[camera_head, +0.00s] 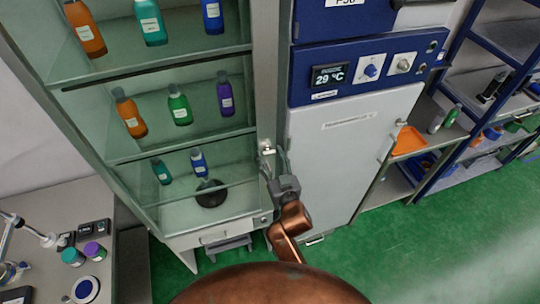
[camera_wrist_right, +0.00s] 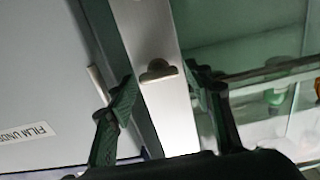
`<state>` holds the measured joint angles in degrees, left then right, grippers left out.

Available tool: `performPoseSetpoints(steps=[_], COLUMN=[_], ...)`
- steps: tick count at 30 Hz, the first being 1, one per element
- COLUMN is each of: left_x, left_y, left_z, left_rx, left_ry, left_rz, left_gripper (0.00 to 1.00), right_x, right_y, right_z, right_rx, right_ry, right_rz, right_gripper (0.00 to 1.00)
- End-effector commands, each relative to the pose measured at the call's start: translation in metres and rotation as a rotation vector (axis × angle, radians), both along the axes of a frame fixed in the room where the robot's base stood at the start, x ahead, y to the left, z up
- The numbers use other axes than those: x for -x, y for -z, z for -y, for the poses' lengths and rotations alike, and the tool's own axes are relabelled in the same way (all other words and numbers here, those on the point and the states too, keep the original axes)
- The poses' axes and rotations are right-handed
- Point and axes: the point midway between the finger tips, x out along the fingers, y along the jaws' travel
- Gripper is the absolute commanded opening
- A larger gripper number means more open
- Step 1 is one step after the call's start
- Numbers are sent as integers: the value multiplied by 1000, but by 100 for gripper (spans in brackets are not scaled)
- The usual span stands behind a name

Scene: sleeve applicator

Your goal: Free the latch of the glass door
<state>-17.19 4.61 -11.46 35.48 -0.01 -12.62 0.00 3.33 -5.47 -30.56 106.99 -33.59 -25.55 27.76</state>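The glass door cabinet (camera_head: 150,215) stands left of centre, with bottles on its shelves. The latch (camera_head: 267,149) is a small pale piece on the frame at the cabinet's right edge. In the right wrist view the latch (camera_wrist_right: 158,71) is a grey knob-like piece on a light metal strip. My right gripper (camera_head: 275,168) is just below the latch in the head view. It is open and empty, its green-padded fingers on either side of the latch in the wrist view, with gaps showing. I cannot tell the depth between fingertips and latch. My left gripper is out of view.
A white-doored unit (camera_head: 345,160) with a blue panel reading 29 °C stands close on the right. A blue-framed shelf (camera_head: 450,60) is farther right. A bench (camera_head: 125,265) with small lab items is at lower left. Green floor (camera_head: 430,240) is open at lower right.

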Motion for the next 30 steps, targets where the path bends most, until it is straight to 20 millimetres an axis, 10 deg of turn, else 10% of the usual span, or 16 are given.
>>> performPoseSetpoints(steps=[15, 30], left_x=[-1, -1], left_y=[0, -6], left_z=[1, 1], left_rx=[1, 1], left_ry=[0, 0], left_rz=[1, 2], left_gripper=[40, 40], right_x=[0, 0], right_y=[0, -1], right_z=[0, -1], right_rx=[0, 147], right_ry=[-1, -1], right_rz=[0, 49], right_gripper=[10, 10])
